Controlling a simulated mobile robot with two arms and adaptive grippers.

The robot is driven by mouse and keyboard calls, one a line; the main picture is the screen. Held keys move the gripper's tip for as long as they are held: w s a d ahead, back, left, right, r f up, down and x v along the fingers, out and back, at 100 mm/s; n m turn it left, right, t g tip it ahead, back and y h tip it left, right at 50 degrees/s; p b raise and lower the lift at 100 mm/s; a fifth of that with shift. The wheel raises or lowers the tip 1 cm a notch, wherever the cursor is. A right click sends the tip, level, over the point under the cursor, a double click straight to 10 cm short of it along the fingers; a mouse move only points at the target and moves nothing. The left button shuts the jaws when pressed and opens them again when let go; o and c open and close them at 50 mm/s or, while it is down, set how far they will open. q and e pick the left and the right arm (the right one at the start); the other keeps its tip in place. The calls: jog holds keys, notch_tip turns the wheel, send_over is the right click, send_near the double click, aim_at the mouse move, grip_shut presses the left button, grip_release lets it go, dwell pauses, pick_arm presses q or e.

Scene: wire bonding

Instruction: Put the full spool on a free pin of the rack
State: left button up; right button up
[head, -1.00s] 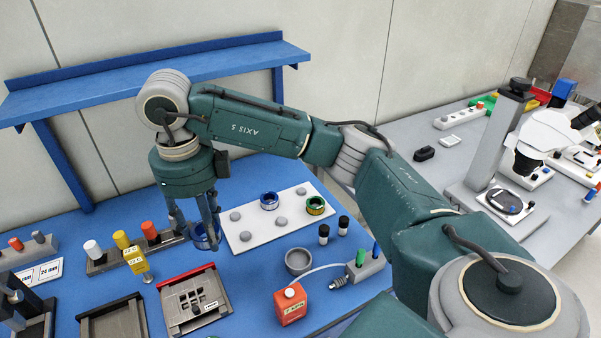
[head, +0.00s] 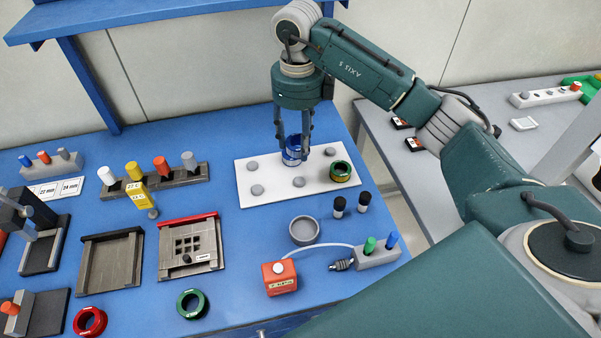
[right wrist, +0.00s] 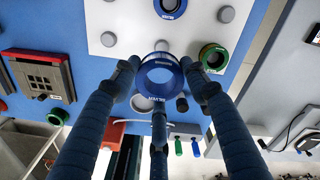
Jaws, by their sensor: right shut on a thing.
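My right gripper (head: 293,151) is shut on a blue spool (head: 290,158), held by its fingertips above the white rack (head: 243,180). In the right wrist view the held spool (right wrist: 143,78) is a blue ring with a pale hole, close to a bare grey pin (right wrist: 162,45). A green spool (head: 341,171) sits on the rack's right front pin. Bare pins show at left (head: 253,165), front left (head: 257,190), front middle (head: 299,182) and back right (head: 330,151). My left gripper is out of view.
A peg block (head: 175,179) is to the left. Loose red (head: 90,321) and green (head: 191,304) spools lie near the front.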

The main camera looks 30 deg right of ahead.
jog(key=p, duration=0.2)
send_over(300, 180)
notch_tip(300, 180, down, 7)
jog(key=shift+f, duration=0.15)
jog(key=shift+a+f, duration=0.15)
jog(key=shift+f, duration=0.55)
notch_tip(300, 180, down, 3)
jog(key=shift+f+p, duration=0.2)
jog(key=shift+p, duration=0.1)
jog(key=shift+f, duration=0.2)
jog(key=shift+f, duration=0.2)
jog(key=o, duration=1.1)
jog(key=shift+c, duration=0.2)
